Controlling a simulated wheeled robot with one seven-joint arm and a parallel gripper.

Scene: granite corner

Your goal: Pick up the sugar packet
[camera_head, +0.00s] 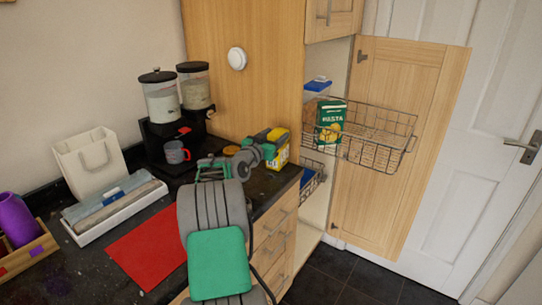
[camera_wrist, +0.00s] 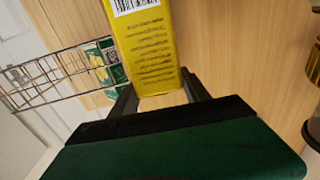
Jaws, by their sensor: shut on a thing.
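The sugar packet, a yellow box-shaped pack (camera_head: 281,155), is at the right end of the dark counter, beside the tall wooden cabinet side. In the wrist view the yellow pack (camera_wrist: 150,45) shows a barcode and lines of small print. My gripper (camera_head: 270,150) is shut on it, with a dark finger on each side of its near end in the wrist view (camera_wrist: 161,97). I cannot tell whether the pack touches the counter. Part of it is hidden behind my gripper in the head view.
A pull-out wire basket (camera_head: 380,140) holds a green pasta box (camera_head: 330,122), right of the pack, before an open cabinet door (camera_head: 400,90). A red mat (camera_head: 145,250) lies in front.

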